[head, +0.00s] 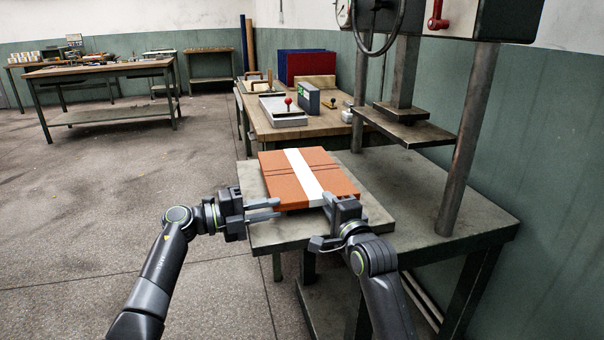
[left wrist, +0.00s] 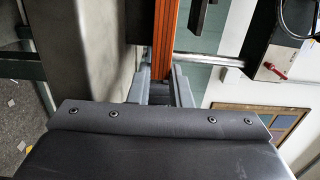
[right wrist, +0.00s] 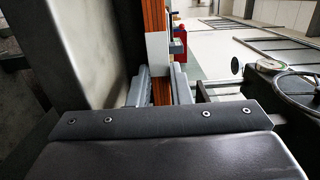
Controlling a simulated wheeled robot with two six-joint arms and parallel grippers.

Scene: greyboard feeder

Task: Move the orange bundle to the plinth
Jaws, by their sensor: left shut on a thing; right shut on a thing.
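The orange bundle (head: 285,182), a flat stack with a white band (head: 304,174) across it, is level over a grey slab (head: 262,237) at the front of the press table. I cannot tell whether it touches the slab. My left gripper (head: 276,209) is shut on its near edge, left of the band. My right gripper (head: 328,204) is shut on the same edge near the band. The bundle's edge shows between the fingers in the left wrist view (left wrist: 163,45) and the right wrist view (right wrist: 154,18). I cannot make out which thing is the plinth.
A press with a raised plate (head: 405,128) and steel posts (head: 468,135) stands at the right. A wooden bench (head: 262,128) with tools and boxes lies behind the slab. Another workbench (head: 95,70) stands at the far left. The floor (head: 90,200) at left is clear.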

